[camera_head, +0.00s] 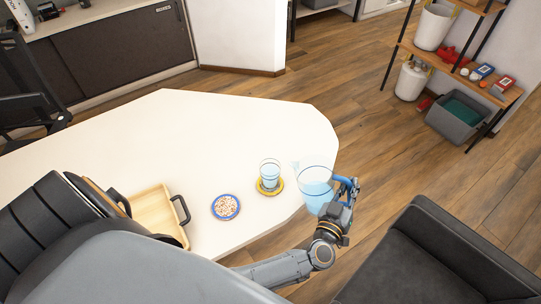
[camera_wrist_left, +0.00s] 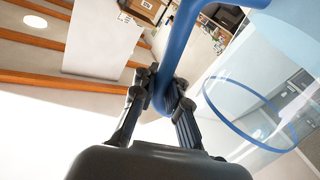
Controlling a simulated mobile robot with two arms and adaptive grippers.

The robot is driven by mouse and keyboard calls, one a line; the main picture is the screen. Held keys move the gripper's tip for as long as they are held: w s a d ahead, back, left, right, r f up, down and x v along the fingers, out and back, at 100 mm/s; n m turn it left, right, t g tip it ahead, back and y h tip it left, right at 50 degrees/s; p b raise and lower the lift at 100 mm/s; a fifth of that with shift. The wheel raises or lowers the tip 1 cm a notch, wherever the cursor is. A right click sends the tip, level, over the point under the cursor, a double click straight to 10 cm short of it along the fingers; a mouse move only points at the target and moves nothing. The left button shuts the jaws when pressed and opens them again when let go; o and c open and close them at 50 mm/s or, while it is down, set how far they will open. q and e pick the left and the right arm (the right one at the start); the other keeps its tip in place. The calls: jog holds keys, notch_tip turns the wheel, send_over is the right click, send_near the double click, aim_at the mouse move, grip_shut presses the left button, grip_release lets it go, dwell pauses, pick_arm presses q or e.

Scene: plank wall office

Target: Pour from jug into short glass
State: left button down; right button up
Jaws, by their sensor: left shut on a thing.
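A clear jug (camera_head: 316,190) with a blue rim, blue handle and light blue liquid is at the right end of the white table. It looks about upright and overlaps the table edge; I cannot tell its height. My left gripper (camera_head: 346,192) is shut on its handle, on the jug's right side. In the left wrist view the fingers (camera_wrist_left: 166,92) close around the blue handle (camera_wrist_left: 183,35), with the clear jug wall (camera_wrist_left: 270,75) to the right. The short glass (camera_head: 269,172) stands left of the jug on a yellow coaster (camera_head: 261,191) and looks light blue inside. My right gripper is not in view.
A blue-rimmed plate (camera_head: 226,207) with small pieces lies left of the glass. A wooden tray (camera_head: 158,205) with dark handles is further left. The table's (camera_head: 200,130) far part is clear. A dark armchair (camera_head: 440,260) stands at lower right, shelves (camera_head: 465,75) at upper right.

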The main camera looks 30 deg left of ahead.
pick_arm(q)
jog(key=d+f+m, duration=0.2)
jog(key=f, duration=0.1)
jog(key=shift+w+m, duration=0.15)
jog(key=shift+m, duration=0.25)
notch_tip(320, 180, up, 5)
jog(key=p, duration=0.5)
jog(key=shift+f, duration=0.1)
jog(key=shift+d, duration=0.1)
